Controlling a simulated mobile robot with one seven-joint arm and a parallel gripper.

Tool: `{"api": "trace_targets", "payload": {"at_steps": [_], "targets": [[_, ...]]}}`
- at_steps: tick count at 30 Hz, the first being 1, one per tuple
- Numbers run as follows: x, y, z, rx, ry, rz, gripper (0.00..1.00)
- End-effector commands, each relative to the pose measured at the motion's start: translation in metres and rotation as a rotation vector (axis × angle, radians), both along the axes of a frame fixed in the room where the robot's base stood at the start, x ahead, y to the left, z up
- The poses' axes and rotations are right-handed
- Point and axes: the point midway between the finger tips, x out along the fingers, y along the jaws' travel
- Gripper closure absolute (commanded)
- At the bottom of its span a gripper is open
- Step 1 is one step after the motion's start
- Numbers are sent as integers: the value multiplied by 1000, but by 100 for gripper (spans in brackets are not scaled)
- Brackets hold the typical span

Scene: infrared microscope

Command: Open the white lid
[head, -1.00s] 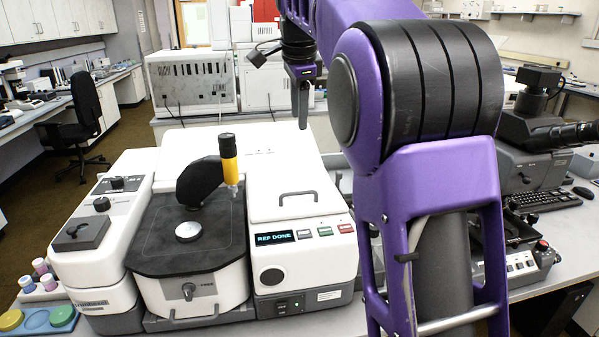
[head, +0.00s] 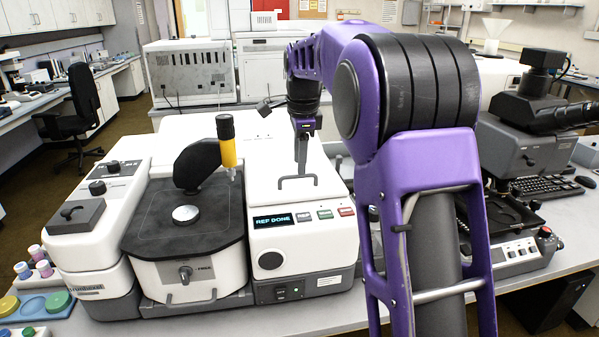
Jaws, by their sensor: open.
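The white lid (head: 265,175) is the sloping cover on the right part of the white instrument, above the "REF DONE" display, and it looks closed. Its grey bar handle (head: 298,178) stands near the lid's front edge. My gripper (head: 301,170) points down from above, with its fingertips at or just above the handle in the head view. My gripper is open. From this angle the fingers overlap each other, and I cannot tell whether they are around the handle or touching it.
A black and yellow probe arm (head: 205,160) stands over the dark stage left of the lid. Small buttons (head: 325,214) sit just in front of the lid. A dark microscope (head: 520,140) stands to the right. Small jars (head: 40,262) stand at the left.

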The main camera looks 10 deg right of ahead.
Motion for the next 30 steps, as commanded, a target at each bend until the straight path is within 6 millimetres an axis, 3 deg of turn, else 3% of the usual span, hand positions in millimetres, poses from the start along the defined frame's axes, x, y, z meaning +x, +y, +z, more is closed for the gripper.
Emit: {"api": "trace_targets", "payload": {"at_steps": [6,17,24,30], "targets": [[5,0,-25,0,1,1,56],[6,0,-29,0,0,1,56],[6,0,-29,0,0,1,100],[6,0,-29,0,0,1,100]]}}
